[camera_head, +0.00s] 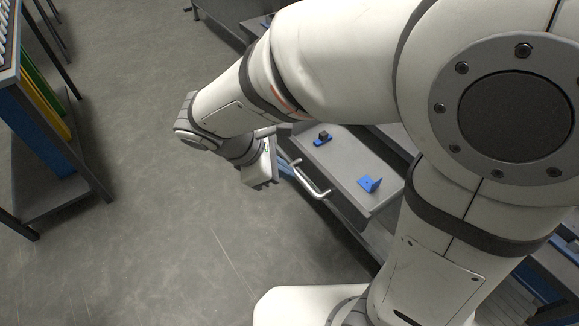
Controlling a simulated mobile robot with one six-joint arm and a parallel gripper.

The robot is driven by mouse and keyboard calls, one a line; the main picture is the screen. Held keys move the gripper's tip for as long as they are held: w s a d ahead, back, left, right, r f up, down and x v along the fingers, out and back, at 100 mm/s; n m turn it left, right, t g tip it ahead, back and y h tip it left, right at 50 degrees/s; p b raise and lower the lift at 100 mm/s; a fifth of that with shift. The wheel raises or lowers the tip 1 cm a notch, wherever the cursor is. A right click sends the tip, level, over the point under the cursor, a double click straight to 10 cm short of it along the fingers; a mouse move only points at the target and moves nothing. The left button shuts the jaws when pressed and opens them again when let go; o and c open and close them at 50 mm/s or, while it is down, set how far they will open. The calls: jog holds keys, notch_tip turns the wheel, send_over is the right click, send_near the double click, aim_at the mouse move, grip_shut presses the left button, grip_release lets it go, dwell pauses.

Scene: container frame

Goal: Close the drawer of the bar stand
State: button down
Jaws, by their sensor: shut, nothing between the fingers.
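The bar stand (349,163) is a grey unit in the middle of the head view, partly hidden behind my arm. A pale bar handle (312,184) sits on its left-facing front, on what appears to be the drawer. How far the drawer stands out cannot be told. My gripper (268,178) is just left of the handle, over the floor side of the front. Its fingers are small and partly hidden, and they look shut with nothing between them. Whether it touches the handle or drawer front cannot be told.
A blue bracket (370,184) and a blue piece with a dark block (322,138) lie on the grey top. A dark-framed rack (45,130) with blue, yellow and green panels stands at left. The grey floor (160,240) between is clear.

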jog(key=s+a+f+n+t+h+b, duration=0.1)
jog(key=a+f+n+t+b, duration=0.25)
jog(key=a+f+n, duration=0.35)
jog(key=w+d+r+b+x, duration=0.1)
jog(key=b+x, duration=0.1)
jog(key=x, duration=1)
jog(key=shift+d+r+m+h+b, duration=0.25)
jog(key=shift+r+m+h+b, duration=0.05)
jog(key=shift+r+m, duration=0.1)
